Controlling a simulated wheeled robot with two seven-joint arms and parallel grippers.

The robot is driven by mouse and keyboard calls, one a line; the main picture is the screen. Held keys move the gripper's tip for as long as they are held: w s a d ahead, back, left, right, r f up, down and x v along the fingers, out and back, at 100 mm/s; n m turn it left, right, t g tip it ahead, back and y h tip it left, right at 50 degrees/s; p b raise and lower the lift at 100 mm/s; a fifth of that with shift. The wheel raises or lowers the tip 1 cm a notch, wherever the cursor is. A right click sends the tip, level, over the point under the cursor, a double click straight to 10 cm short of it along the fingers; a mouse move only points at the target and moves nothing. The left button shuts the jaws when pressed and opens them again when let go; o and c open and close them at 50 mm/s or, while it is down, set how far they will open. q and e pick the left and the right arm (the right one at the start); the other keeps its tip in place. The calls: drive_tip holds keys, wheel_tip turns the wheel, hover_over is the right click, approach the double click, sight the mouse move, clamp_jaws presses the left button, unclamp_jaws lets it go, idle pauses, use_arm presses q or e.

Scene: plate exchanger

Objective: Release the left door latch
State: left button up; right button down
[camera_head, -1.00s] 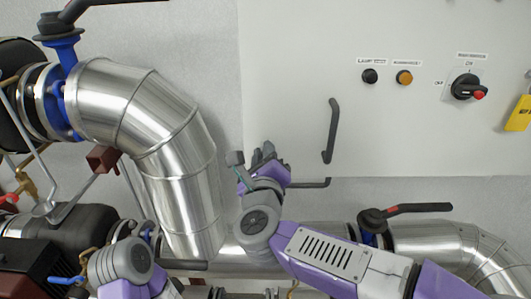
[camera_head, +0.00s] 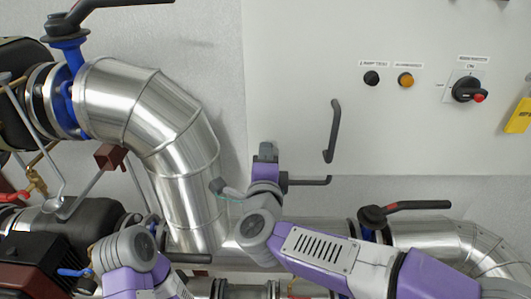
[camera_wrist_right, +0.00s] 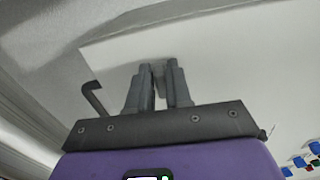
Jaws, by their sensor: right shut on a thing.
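My right gripper (camera_head: 266,150) is at the lower left part of the pale cabinet door (camera_head: 290,90), near its left edge. In the right wrist view its two grey fingers (camera_wrist_right: 160,85) stand close together against the cabinet, shut on a small grey piece, the latch (camera_wrist_right: 158,73), which shows only in part between them. In the head view the latch is hidden by the gripper. My left arm shows at the lower left of the head view, but its gripper cannot be made out.
A dark door handle (camera_head: 333,130) is right of the gripper. A dark bar (camera_head: 310,181) juts out just beside my right wrist. A large silver pipe (camera_head: 150,120) stands to the left. A rotary switch (camera_head: 467,89) is on the cabinet.

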drive_tip(key=shift+n, duration=0.4)
drive_tip(key=c, duration=1.1)
unclamp_jaws()
drive_tip(key=s, duration=0.7)
drive_tip(key=shift+s+b, duration=0.3)
drive_tip(key=shift+f, duration=0.1)
